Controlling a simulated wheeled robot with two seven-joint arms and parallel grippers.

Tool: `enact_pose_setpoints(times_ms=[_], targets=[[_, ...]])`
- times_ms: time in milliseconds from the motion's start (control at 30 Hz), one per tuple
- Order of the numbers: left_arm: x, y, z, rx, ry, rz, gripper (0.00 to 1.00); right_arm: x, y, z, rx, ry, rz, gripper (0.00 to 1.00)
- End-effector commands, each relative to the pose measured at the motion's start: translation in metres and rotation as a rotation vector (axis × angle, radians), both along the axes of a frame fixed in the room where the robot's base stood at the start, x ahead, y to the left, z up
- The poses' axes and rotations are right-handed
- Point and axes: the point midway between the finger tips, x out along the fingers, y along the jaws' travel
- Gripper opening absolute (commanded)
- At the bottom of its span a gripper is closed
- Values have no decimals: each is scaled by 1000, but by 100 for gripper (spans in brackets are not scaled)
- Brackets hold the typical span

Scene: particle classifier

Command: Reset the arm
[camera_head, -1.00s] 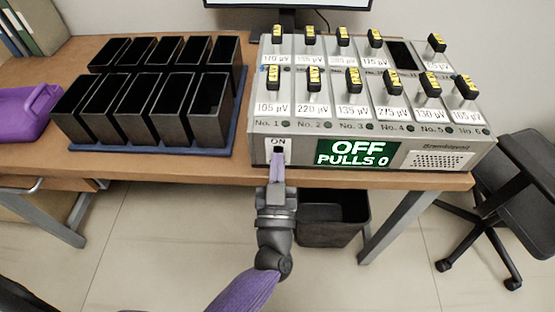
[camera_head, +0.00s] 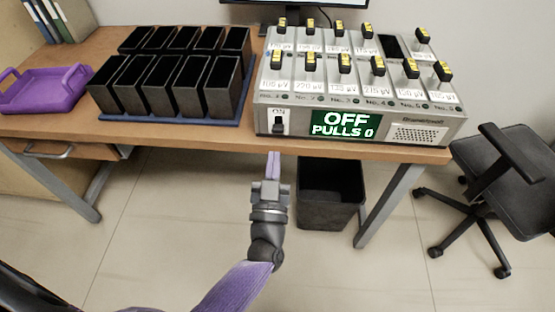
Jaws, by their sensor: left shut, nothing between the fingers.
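My left gripper (camera_head: 273,160) is shut and empty. It hangs in front of the table's front edge, below the switch and apart from it. The particle classifier (camera_head: 425,117) is a grey box on the right of the table with two rows of slots, most with black and yellow pieces standing in them. Its green display (camera_head: 343,124) reads "OFF" and "PULLS 0". The black switch (camera_head: 278,125) sits at the box's front left, under a small label. My right gripper is not in view.
Black bins (camera_head: 222,88) stand in two rows on a blue tray (camera_head: 240,118). A purple tray (camera_head: 70,101) lies at the table's (camera_head: 170,130) left. A black waste bin (camera_head: 330,212) stands below the table. An office chair (camera_head: 500,170) is at the right.

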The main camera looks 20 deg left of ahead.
Motion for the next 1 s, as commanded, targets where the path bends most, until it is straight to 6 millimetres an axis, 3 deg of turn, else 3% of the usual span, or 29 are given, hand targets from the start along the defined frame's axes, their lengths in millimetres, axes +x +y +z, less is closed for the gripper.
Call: enact_pose_setpoints(times_ms=[533, 600, 667, 767, 800, 867, 900, 967, 1000], targets=[[0, 1, -2, 0, 0, -1, 0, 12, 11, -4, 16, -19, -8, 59], [-1, -1, -9, 7, 32, -21, 0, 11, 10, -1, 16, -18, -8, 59], [-6, -6, -33, 26, 128, -81, 0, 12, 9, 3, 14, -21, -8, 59], [-39, -16, -110, 54, 448, -237, 0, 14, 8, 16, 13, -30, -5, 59], [-64, -16, -146, 57, 605, -294, 0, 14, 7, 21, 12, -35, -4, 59], [-108, -12, -194, 53, 836, -355, 0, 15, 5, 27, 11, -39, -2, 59], [-142, -6, -221, 47, 987, -380, 0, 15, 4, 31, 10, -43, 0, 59], [-196, 6, -253, 37, 1208, -398, 0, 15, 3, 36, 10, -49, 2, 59], [-233, 16, -269, 29, 1347, -397, 0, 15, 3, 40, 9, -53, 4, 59]])
